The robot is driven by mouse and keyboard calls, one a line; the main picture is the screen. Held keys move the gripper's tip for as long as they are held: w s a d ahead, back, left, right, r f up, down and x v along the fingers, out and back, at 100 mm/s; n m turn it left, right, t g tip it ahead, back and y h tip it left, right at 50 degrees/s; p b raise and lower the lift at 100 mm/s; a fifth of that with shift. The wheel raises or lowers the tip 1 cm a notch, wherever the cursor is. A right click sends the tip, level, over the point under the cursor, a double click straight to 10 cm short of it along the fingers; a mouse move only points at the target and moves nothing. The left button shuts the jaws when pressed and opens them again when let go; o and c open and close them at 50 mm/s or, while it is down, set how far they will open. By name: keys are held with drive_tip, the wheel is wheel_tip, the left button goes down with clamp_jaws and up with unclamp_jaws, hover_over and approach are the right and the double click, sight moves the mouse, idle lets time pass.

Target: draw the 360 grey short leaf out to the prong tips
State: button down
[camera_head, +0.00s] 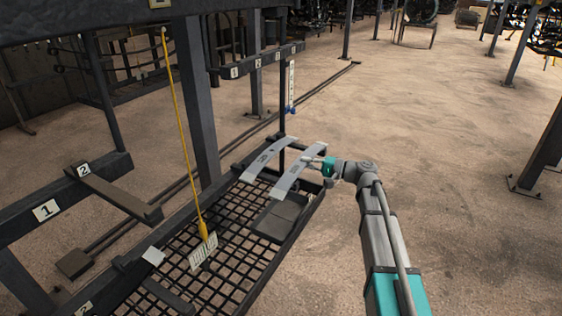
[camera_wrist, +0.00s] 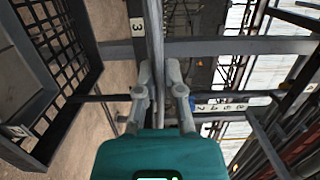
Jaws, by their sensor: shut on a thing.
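Two short grey curved leaves show in the head view, side by side above the far end of the mesh rack. The left leaf (camera_head: 268,157) has a dark marking too small to read. My gripper (camera_head: 313,162) is shut on the right leaf (camera_head: 299,171), at its right edge near mid-length. In the wrist view the held leaf (camera_wrist: 155,35) is seen nearly edge-on, running up from between the fingertips (camera_wrist: 160,68). I cannot read a 360 on either leaf. The prongs under the leaves and their tips are not clearly visible.
A black mesh tray (camera_head: 232,262) lies below the leaves. A yellow cord with a pointed weight (camera_head: 203,229) hangs at left. A dark post (camera_head: 194,100), numbered rail (camera_head: 247,68) and hanging blue-tipped strip (camera_head: 291,90) stand behind. Floor (camera_head: 440,140) at right is clear.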

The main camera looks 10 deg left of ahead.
drive_tip(key=c, duration=0.7)
unclamp_jaws()
drive_tip(key=shift+d+f, duration=0.1)
drive_tip(key=shift+s+d, duration=0.35)
drive_tip(key=shift+d, duration=1.6)
drive_tip(key=shift+s+d, duration=0.4)
drive_tip(key=shift+d, duration=1.55)
drive_tip(key=shift+s+d, duration=0.35)
drive_tip(key=shift+d, duration=1.6)
